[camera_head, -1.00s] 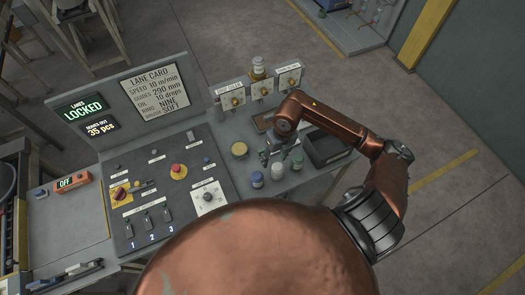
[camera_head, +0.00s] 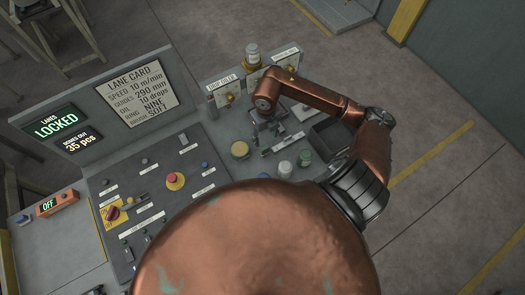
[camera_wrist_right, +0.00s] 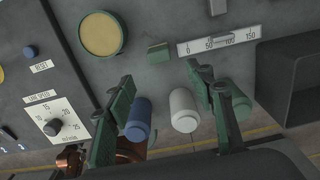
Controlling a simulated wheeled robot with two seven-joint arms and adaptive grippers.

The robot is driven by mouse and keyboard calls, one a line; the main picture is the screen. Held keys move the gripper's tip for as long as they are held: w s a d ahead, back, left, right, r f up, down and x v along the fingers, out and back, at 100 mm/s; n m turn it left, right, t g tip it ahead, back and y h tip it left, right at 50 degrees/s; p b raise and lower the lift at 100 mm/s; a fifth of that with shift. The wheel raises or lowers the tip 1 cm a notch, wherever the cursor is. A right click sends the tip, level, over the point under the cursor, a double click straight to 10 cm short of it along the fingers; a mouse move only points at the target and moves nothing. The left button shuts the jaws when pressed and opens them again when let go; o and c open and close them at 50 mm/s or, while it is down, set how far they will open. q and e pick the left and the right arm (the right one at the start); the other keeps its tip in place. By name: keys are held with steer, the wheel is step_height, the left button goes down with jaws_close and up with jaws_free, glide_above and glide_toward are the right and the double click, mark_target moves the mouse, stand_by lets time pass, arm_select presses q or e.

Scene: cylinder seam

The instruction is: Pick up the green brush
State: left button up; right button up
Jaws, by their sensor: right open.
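Three short capped cylinders stand in a row at the console's front right: blue (camera_wrist_right: 138,118), white (camera_wrist_right: 183,110) and green (camera_wrist_right: 240,104). The green one, which looks like the green brush, also shows in the head view (camera_head: 304,158). In the wrist view it is partly hidden behind my right gripper's right finger. My right gripper (camera_wrist_right: 160,73) is open, with nothing seen between its fingers. In the head view my right gripper (camera_head: 268,126) hangs over the console behind the row of cylinders, apart from the green one. My left gripper is not in view.
A dark open bin (camera_head: 329,137) stands right of the green cylinder. A scale strip (camera_wrist_right: 219,41), a small green block (camera_wrist_right: 158,53) and a round yellow-topped part (camera_wrist_right: 101,34) lie near the gripper. The drip oiler panel (camera_head: 225,95) rises behind. Switches and knobs fill the console's left.

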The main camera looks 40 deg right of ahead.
mark_target(265, 148)
steer(key=f+b, duration=0.1)
steer(key=f, duration=0.1)
steer(key=f+b, duration=0.1)
steer(key=shift+w+d+f+b, duration=0.1)
steer(key=shift+w+f+b, duration=0.15)
steer(key=shift+f+b, duration=0.15)
steer(key=shift+f, duration=0.2)
steer(key=shift+s+f, duration=0.15)
steer(key=shift+f, duration=0.95)
step_height(265, 148, down, 4)
steer(key=shift+f+p, duration=0.15)
steer(key=shift+p, duration=0.85)
steer(key=shift+f, duration=0.5)
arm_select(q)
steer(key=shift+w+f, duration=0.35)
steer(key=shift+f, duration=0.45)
arm_select(e)
steer(key=shift+c, duration=0.7)
steer(key=c, duration=1)
